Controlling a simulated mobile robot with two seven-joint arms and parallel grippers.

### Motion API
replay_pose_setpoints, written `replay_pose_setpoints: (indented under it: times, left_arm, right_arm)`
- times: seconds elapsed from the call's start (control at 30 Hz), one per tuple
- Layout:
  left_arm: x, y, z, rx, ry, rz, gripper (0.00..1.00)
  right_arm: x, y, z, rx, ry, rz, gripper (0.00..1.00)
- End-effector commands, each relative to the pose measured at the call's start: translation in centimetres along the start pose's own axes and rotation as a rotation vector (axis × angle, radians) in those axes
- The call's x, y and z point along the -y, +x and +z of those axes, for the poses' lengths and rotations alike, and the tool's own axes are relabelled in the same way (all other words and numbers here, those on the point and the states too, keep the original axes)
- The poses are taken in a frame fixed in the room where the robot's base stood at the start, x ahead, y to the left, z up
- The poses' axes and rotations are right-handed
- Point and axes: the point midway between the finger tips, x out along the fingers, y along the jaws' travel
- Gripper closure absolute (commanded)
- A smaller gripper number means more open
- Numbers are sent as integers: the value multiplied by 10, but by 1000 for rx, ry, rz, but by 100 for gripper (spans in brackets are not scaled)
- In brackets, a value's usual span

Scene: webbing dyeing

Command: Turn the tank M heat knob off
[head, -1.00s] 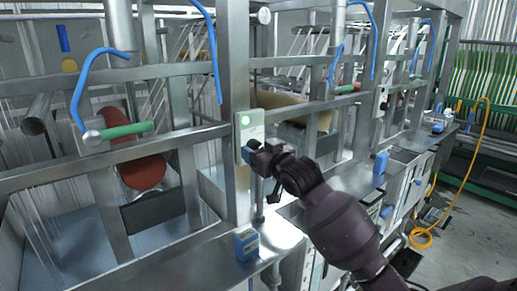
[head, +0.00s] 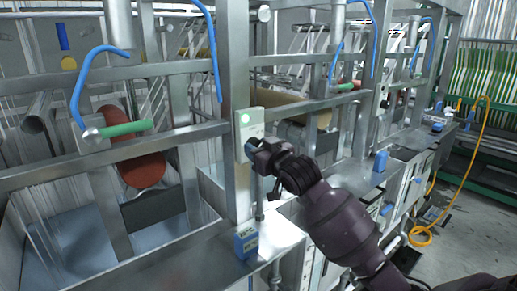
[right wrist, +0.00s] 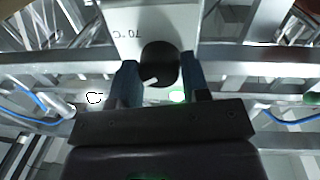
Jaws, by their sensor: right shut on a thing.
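The heat knob (right wrist: 160,64) is a round black knob with a pale pointer mark, on a light control plate (head: 250,124) fixed to a steel post. Upside-down lettering like "70 C" shows on the plate in the right wrist view. A green lamp (head: 245,118) glows on the plate above the knob in the head view. My right gripper (right wrist: 159,80) is shut on the knob, with one blue-grey finger on each side of it. In the head view my right gripper (head: 252,148) hides the knob. No tank letter is readable. My left gripper is not in view.
A blue box (head: 246,241) stands on the steel ledge below the plate. A similar control plate with a black knob (head: 384,103) is on a post further right. Steel rails, blue hooked pipes and a red roller (head: 142,171) lie to the left.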

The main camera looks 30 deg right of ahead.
Motion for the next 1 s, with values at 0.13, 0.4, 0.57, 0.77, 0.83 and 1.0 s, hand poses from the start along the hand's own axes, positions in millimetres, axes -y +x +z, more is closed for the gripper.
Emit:
replay_pose_setpoints:
  times: [0.13,0.4,0.57,0.77,0.83,1.0]
  left_arm:
    - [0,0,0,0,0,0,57]
    - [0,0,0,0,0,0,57]
    - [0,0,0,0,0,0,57]
    - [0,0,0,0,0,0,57]
    - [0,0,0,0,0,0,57]
    - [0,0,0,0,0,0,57]
  right_arm:
    - [-1,0,0,-7,-82,2,81]
    - [-1,0,1,-30,-313,2,81]
    - [-1,0,1,-45,-465,3,81]
    - [-2,0,2,-63,-649,3,81]
    - [-2,0,2,-68,-708,5,81]
    - [-2,0,2,-82,-832,5,81]
